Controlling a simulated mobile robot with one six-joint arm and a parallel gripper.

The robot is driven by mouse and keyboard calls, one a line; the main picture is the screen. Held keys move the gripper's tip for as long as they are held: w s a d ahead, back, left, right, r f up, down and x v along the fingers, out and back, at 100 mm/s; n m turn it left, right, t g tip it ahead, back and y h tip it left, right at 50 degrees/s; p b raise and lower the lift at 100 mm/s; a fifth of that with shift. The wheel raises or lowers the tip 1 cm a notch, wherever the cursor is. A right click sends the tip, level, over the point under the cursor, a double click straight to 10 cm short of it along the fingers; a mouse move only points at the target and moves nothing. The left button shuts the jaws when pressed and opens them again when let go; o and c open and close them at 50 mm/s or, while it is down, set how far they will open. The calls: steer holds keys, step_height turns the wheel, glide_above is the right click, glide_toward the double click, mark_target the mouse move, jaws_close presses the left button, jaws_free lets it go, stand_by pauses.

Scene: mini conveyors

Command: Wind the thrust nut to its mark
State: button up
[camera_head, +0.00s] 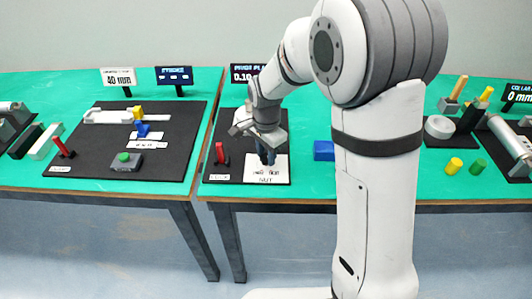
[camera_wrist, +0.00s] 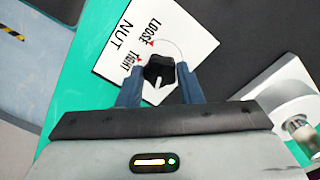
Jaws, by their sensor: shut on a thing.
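The thrust nut is a black lobed knob with a white pointer line (camera_wrist: 158,72), seen in the wrist view on a white card (camera_wrist: 185,22) marked NUT, LOOSE and TIGHT. Small red marks sit on the card beside LOOSE and TIGHT. The white pointer points toward the bottom of the wrist view, away from both words. My gripper (camera_wrist: 158,88) has its two blue fingers on either side of the nut and is shut on it. In the head view my gripper (camera_head: 265,155) reaches down over the NUT card (camera_head: 268,177); the nut is hidden there.
A red lever (camera_head: 220,153) marked LOCK stands left of the card. A grey-white block with a metal shaft (camera_wrist: 290,105) lies close by on the right in the wrist view. A blue block (camera_head: 324,151) is right of the board. A display (camera_head: 246,74) stands behind.

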steer(key=n, duration=1.3)
steer(key=shift+d+n, duration=0.1)
steer(key=shift+n, duration=0.3)
steer(key=n, duration=0.7)
steer(key=shift+w+b, duration=0.1)
steer(key=shift+b, duration=0.2)
steer(key=n, duration=0.6)
steer(key=shift+n, duration=0.3)
steer(key=n, duration=1.1)
steer(key=shift+w+n, duration=0.1)
steer(key=shift+n, duration=2.2)
